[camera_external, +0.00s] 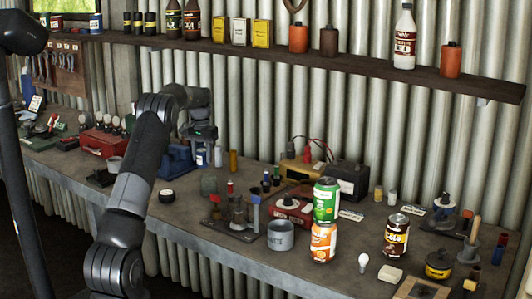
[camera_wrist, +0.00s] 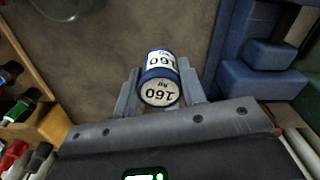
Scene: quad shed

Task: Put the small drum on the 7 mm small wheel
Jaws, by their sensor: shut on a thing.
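My gripper (camera_wrist: 160,92) is shut on the small drum (camera_wrist: 160,78), a blue cylinder with white bands marked "160 kg". In the external view my gripper (camera_external: 201,142) is above the back of the bench, and the drum (camera_external: 202,156) shows as a small pale and blue shape below it, beside the blue vise. A small round black thing with a pale centre (camera_external: 166,196) lies on the bench in front of the vise. It may be the small wheel, but no 7 mm marking is readable. My gripper is up and behind it, apart from it.
The blue vise (camera_external: 178,159) is close to my gripper and also shows at the right of the wrist view (camera_wrist: 262,65). Bare bench (camera_external: 180,215) surrounds the black round thing.

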